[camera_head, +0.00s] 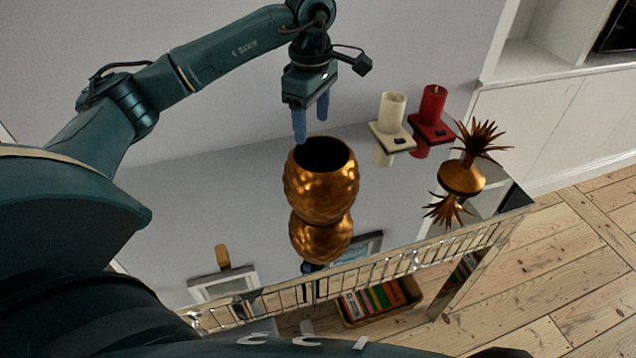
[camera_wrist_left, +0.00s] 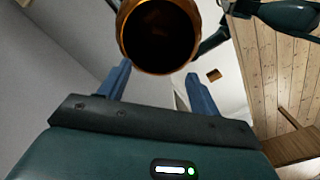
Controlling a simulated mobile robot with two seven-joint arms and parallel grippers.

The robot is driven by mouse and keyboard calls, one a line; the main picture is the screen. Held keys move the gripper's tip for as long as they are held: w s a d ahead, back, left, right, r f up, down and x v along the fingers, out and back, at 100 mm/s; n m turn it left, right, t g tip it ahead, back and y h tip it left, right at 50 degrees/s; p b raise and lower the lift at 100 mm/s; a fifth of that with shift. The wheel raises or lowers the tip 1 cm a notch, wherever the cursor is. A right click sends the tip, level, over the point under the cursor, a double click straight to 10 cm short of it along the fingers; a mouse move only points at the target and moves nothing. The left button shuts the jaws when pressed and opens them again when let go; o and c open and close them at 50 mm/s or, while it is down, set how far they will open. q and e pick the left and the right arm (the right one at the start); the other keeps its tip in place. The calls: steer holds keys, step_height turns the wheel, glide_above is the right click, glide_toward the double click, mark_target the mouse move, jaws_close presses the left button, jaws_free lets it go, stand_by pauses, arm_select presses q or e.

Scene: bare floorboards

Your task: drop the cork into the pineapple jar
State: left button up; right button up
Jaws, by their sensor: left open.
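The golden pineapple jar (camera_head: 318,190) stands upright and uncovered on a shiny tabletop, its dark mouth facing up. It also shows at the top of the left wrist view (camera_wrist_left: 128,58). A small tan piece that looks like the cork (camera_head: 222,254) stands on the tabletop to the left of the jar. A small brown block, perhaps the same cork, shows in the left wrist view (camera_wrist_left: 214,75). My left gripper (camera_head: 312,121) is open and empty, just above and behind the jar's mouth. Its two blue fingers show apart in the left wrist view (camera_wrist_left: 158,84). My right gripper is not visible.
The leafy golden lid (camera_head: 462,176) sits to the right of the jar. A cream candle (camera_head: 392,108) and a red candle (camera_head: 432,102) stand on square holders behind. A metal railing edge (camera_head: 370,270) runs along the table's near side. The tabletop mirrors the things on it.

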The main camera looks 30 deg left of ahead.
arm_select(q)
step_height(320, 180, up, 8)
stand_by(0.5)
